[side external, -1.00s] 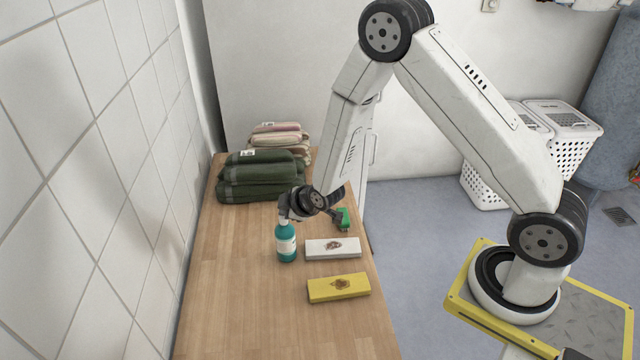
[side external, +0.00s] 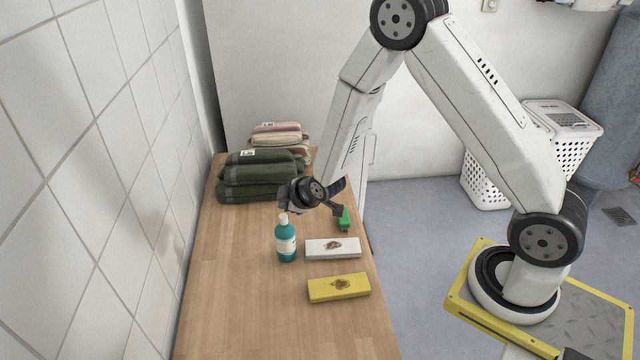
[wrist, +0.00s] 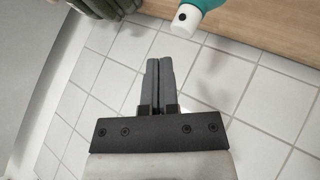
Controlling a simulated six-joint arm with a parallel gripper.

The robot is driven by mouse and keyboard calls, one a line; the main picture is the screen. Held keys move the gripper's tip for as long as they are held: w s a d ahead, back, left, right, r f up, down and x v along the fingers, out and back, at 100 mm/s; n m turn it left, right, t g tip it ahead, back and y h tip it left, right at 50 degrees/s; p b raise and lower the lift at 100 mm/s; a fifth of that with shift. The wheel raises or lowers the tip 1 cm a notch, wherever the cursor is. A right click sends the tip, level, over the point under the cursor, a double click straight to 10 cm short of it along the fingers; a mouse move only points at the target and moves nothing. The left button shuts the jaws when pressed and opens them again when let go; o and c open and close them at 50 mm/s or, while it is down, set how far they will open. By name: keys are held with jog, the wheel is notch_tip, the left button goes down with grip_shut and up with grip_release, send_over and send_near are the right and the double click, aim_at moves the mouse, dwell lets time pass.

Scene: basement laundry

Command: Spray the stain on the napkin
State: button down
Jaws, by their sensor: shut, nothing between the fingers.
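A teal bottle (side external: 286,245) with a white top and a white label stands upright on the wooden table. Its white top (wrist: 187,20) shows at the upper edge of the wrist view, beyond my fingers. A folded white napkin (side external: 322,249) with a brownish stain lies right of the bottle. A folded yellow napkin (side external: 320,291) with a darker brown stain lies nearer the camera. My gripper (side external: 284,203) is just above the bottle's top. In the wrist view my gripper (wrist: 158,65) has its two fingers together, empty, apart from the bottle.
Dark green folded cloths (side external: 258,181) and pinkish ones (side external: 277,131) are stacked at the back. A tiled wall (side external: 90,190) borders the left. The table's front-left (side external: 240,310) is clear.

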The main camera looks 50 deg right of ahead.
aim_at(286, 217)
jog(key=shift+r, duration=2.65)
dwell(0.7)
notch_tip(286, 217, up, 3)
jog(key=shift+f, duration=0.1)
jog(key=shift+f, duration=0.2)
jog(key=shift+f, duration=4.2)
jog(key=shift+f, duration=0.45)
